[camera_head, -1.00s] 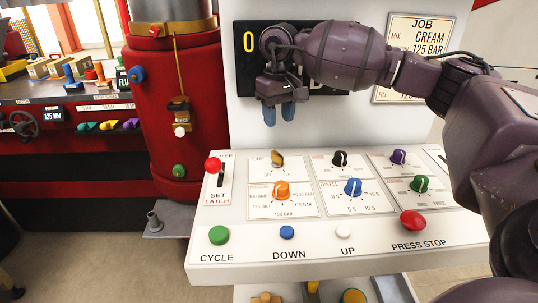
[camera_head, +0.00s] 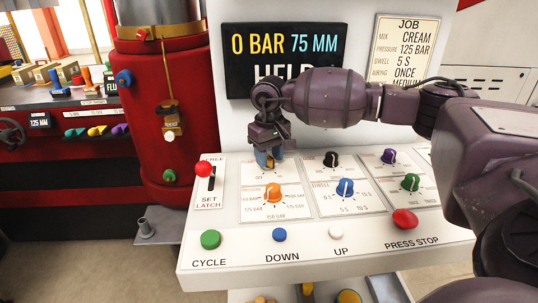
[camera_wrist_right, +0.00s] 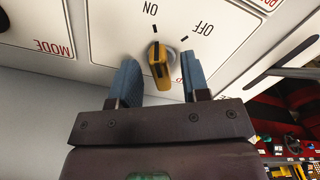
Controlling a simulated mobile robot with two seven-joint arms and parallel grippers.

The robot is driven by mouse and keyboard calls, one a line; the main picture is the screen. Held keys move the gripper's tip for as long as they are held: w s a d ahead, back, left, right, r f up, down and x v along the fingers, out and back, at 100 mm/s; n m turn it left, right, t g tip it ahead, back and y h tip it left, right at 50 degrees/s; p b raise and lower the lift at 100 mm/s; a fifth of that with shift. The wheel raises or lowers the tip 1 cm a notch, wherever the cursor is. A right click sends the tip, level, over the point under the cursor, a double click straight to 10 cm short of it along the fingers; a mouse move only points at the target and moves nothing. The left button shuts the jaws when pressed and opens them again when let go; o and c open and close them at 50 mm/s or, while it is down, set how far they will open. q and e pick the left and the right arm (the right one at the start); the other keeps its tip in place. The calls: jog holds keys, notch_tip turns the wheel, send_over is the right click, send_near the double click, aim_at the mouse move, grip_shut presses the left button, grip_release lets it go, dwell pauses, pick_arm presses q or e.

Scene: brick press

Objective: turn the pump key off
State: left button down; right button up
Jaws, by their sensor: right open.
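The pump key (camera_wrist_right: 158,65) is a small yellow handle on the white panel, with ON and OFF printed beside it. In the wrist view its handle lies roughly in line with the ON mark. My right gripper (camera_wrist_right: 161,82) is open, with one blue finger on each side of the key. Gaps show between the key and both fingers. In the head view my right gripper (camera_head: 268,159) points down over the key's place on the panel and largely hides it. My left gripper is not in view.
An orange knob (camera_head: 273,193) sits just in front of the key. A black knob (camera_head: 331,159) and a blue knob (camera_head: 345,188) are to its right. The red latch lever (camera_head: 203,170) stands at the left. The display (camera_head: 250,85) behind reads 0 BAR 75 MM.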

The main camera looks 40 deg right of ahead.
grip_shut()
jog(key=shift+m, duration=0.4)
jog(key=m, duration=0.4)
jog(key=shift+a+r+m, duration=0.1)
jog(key=shift+m, duration=0.3)
jog(key=m, duration=0.6)
jog(key=shift+w+p, duration=0.15)
jog(key=shift+p, duration=0.15)
jog(key=shift+m, duration=0.3)
grip_release()
